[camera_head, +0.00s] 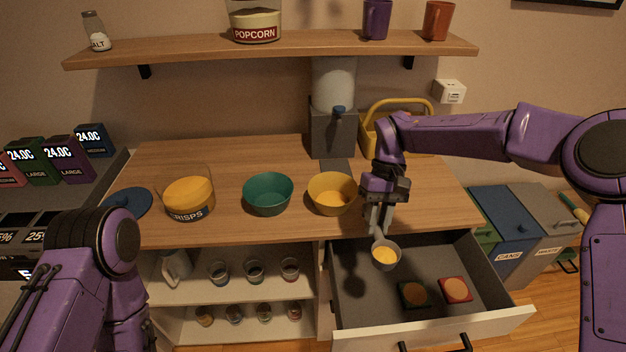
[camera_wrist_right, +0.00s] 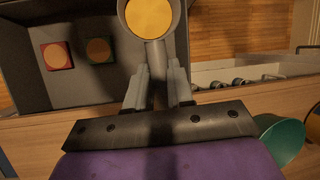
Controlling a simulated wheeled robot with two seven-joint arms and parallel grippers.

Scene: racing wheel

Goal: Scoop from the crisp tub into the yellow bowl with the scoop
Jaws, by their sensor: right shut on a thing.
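The crisp tub (camera_head: 189,196) is a clear tub with yellow-orange contents and a CRISPS label, on the counter at left. The yellow bowl (camera_head: 332,194) stands on the counter right of the green bowl. My right gripper (camera_head: 378,228) is shut on the scoop (camera_head: 386,254), just right of the yellow bowl and past the counter's front edge, above the open drawer. The scoop holds yellow-orange contents, which also show in the right wrist view (camera_wrist_right: 151,17). My left arm is at lower left in the head view; its gripper is not in view.
A green bowl (camera_head: 268,194) stands between tub and yellow bowl. The open drawer (camera_head: 350,285) holds two coasters (camera_head: 456,290). A grey dispenser (camera_head: 333,130) and yellow basket (camera_head: 367,133) stand at the back. A blue lid (camera_head: 128,203) lies at left.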

